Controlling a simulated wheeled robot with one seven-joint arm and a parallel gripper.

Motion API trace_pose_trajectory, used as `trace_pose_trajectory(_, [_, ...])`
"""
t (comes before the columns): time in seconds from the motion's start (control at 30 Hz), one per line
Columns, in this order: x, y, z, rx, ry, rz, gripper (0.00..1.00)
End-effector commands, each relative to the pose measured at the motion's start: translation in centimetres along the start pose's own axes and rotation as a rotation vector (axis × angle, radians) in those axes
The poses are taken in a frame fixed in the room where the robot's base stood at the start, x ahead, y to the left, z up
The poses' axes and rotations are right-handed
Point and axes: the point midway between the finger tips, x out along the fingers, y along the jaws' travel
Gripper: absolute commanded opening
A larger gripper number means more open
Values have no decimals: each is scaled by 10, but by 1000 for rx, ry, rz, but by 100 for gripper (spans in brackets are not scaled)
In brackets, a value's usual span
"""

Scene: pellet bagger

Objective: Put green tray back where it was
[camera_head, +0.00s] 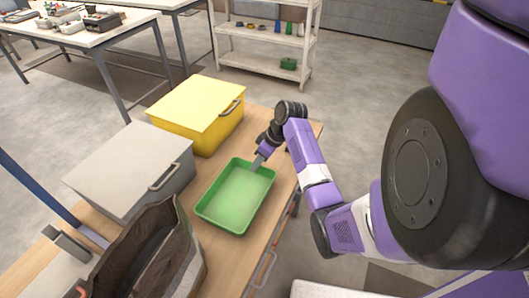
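The green tray (236,196) is a shallow, empty tray lying on the wooden table in the middle of the view. It looks flat on the table top, near the front edge. My gripper (259,160) is at the tray's far right corner, with its grey fingers at or over the rim. My black wrist and purple arm come in from the right. The fingers are small and partly hidden, so I cannot tell whether they close on the rim.
A yellow lidded box (197,113) and a grey lidded box (128,170) with handles stand behind the tray. An open dark bag (150,254) stands at the front left. A white shelf (268,45) and a table with tools (88,38) are farther back. Bare wood (222,265) lies in front.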

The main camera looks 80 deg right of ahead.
Motion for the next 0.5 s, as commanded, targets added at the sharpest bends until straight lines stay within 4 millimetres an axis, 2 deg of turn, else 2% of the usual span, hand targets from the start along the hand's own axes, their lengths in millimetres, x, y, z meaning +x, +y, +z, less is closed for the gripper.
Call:
trace_pose_trajectory(0.3, [-65,1,-1,-2,3,4,26])
trace_pose_trajectory(0.5, [-94,1,-1,-1,2,2,26])
